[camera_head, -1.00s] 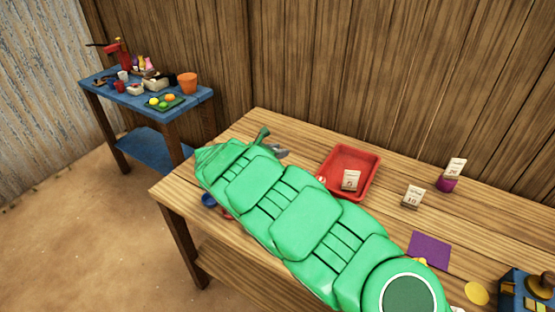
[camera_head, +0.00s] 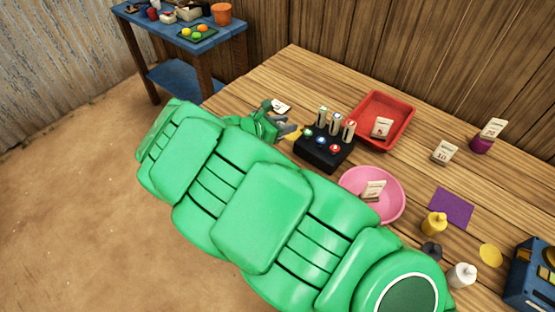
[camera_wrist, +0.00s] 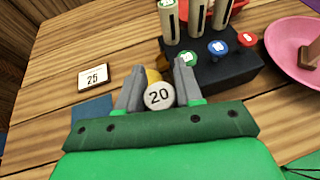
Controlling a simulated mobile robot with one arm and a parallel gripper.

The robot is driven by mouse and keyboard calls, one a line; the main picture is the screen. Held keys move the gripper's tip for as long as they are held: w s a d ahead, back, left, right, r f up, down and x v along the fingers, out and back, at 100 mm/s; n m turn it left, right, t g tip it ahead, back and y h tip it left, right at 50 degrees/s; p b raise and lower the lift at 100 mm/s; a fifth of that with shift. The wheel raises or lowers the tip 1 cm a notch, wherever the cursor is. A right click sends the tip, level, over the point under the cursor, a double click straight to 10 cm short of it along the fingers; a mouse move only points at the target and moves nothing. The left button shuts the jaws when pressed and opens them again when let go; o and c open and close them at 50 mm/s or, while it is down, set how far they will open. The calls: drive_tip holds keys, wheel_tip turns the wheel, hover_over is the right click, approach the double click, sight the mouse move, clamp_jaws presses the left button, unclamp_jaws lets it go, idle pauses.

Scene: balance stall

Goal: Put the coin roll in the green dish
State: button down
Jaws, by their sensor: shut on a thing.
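My gripper (camera_wrist: 160,74) is shut on a piece with a round white face marked 20 (camera_wrist: 159,96), which looks like the end of the coin roll; its body is mostly hidden. A yellow patch shows just behind it. In the head view my gripper (camera_head: 287,130) is low over the wooden table, left of a black rack (camera_head: 323,155), and the held piece cannot be made out there. No green dish can be made out on this table; my green arm covers much of its front.
The black rack (camera_wrist: 225,70) holds upright rolls and coloured round caps. A pink dish (camera_head: 398,207) with a card and a red tray (camera_head: 397,108) stand to its right. A 25 card (camera_wrist: 93,78) and blue patch (camera_wrist: 92,108) lie left. A blue side table (camera_head: 188,84) stands at the back left.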

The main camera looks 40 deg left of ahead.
drive_tip(key=shift+s+d+f, duration=0.4)
drive_tip(key=shift+s+f, duration=0.25)
drive_tip(key=shift+f, duration=0.65)
drive_tip(key=shift+s+d+f, duration=0.4)
drive_tip(key=shift+s+f, duration=0.3)
drive_tip(key=shift+f, duration=0.55)
drive_tip(key=shift+s+d+f, duration=0.4)
drive_tip(key=shift+s+f, duration=0.25)
drive_tip(key=shift+f, duration=0.65)
drive_tip(key=shift+f, duration=0.1)
drive_tip(key=c, duration=0.7)
unclamp_jaws()
drive_tip(key=shift+c, duration=0.2)
drive_tip(key=v, duration=1.2)
